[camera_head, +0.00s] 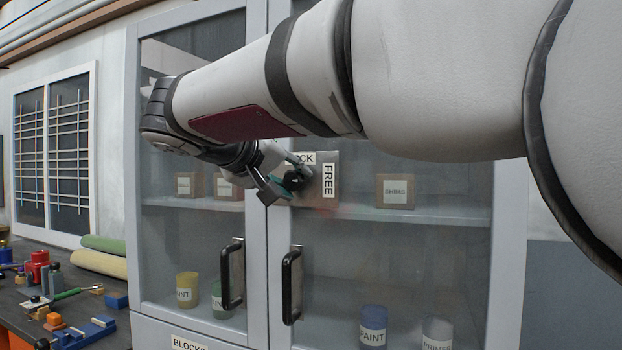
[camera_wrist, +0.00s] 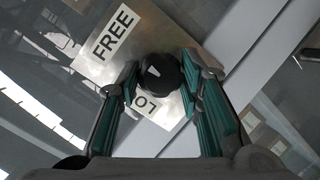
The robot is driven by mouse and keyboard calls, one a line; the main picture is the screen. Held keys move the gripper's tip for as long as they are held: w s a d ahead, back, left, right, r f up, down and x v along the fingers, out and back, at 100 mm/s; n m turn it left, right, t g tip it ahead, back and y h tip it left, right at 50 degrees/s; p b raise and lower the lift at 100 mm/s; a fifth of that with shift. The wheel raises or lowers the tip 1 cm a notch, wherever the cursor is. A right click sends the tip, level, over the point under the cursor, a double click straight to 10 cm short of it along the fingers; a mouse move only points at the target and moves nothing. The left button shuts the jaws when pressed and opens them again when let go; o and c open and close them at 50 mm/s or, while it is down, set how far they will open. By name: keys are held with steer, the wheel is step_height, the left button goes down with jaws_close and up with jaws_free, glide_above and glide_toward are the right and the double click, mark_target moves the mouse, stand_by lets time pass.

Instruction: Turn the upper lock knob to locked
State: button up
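In the head view the plate (camera_head: 312,193) is on the right cabinet door, with LOCK at the top and FREE at the right. My gripper (camera_wrist: 162,75) has its green-padded fingers on either side of the knob, very close to it. Whether both pads touch it is unclear. In the head view my gripper (camera_head: 288,182) covers the knob.
Two black door handles (camera_head: 231,275) (camera_head: 292,285) hang below the plate. Boxes and paint cans stand on shelves behind the glass. A cluttered workbench (camera_head: 100,322) is at lower left. My arm crosses the upper front of the cabinet.

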steer(key=shift+p, duration=0.35)
steer(key=n+h+p, duration=0.1)
steer(key=n+p, duration=0.2)
steer(key=shift+a+h+p, duration=0.15)
steer(key=shift+h+p, duration=0.15)
steer(key=shift+p, duration=0.05)
steer(key=n+h+p, duration=0.1)
steer(key=n+p, duration=0.2)
steer(key=shift+n+h+p, duration=0.35)
steer(key=shift+n+h, duration=0.05)
steer(key=n+p, duration=0.2)
steer(key=n+h+p, duration=0.1)
steer(key=n, duration=0.1)
steer(key=shift+f+n+t+p, duration=0.2)
steer(key=shift+n+t+p, duration=0.1)
steer(key=shift+t+p, duration=0.1)
steer(key=shift+f+n+t+h+p, duration=0.15)
steer(key=shift+n+t+h+p, duration=0.35)
steer(key=shift+n+p, duration=1)
steer(key=shift+w+n+b, duration=0.1)
steer(key=shift+n+b, duration=0.25)
steer(key=shift+n, duration=0.15)
steer(key=o, duration=1.2)
